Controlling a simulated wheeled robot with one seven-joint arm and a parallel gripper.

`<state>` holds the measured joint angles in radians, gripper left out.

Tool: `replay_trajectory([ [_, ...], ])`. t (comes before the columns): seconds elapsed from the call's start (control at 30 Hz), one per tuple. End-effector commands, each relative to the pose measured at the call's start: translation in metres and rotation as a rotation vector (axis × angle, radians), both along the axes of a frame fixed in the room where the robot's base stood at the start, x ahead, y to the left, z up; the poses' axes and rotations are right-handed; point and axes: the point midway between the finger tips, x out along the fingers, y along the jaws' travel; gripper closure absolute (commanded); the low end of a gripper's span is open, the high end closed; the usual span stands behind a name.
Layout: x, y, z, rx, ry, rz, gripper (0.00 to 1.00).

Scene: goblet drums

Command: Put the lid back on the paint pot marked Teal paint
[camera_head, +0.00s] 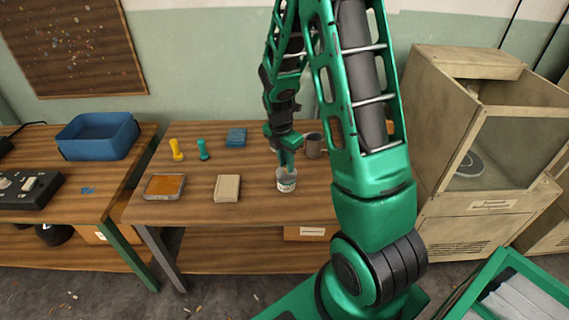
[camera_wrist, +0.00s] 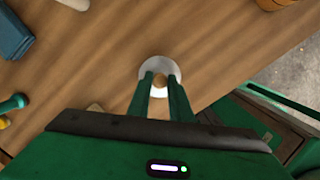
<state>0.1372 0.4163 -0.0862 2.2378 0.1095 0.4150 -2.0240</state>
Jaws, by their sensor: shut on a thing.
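The paint pot (camera_head: 286,184) is a small pale pot with a teal-marked label. It stands upright near the front edge of the middle table; the label is too small to read. My gripper (camera_head: 287,165) points down right over the pot. In the wrist view my gripper (camera_wrist: 161,82) is shut on a brown knob at the middle of a round white lid (camera_wrist: 160,63). The lid hides the pot in the wrist view. I cannot tell whether the lid touches the pot's rim or is just above it.
A grey mug (camera_head: 314,146) stands close behind the pot. A wooden cabinet (camera_head: 480,150) stands right.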

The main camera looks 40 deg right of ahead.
Motion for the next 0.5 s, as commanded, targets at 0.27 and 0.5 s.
replay_trajectory([
  [0.27, 0.0002, 0.0004, -0.0006, 0.000, 0.000, 0.000, 1.00],
  [0.5, 0.0003, 0.0003, -0.0005, 0.000, 0.000, 0.000, 0.62],
])
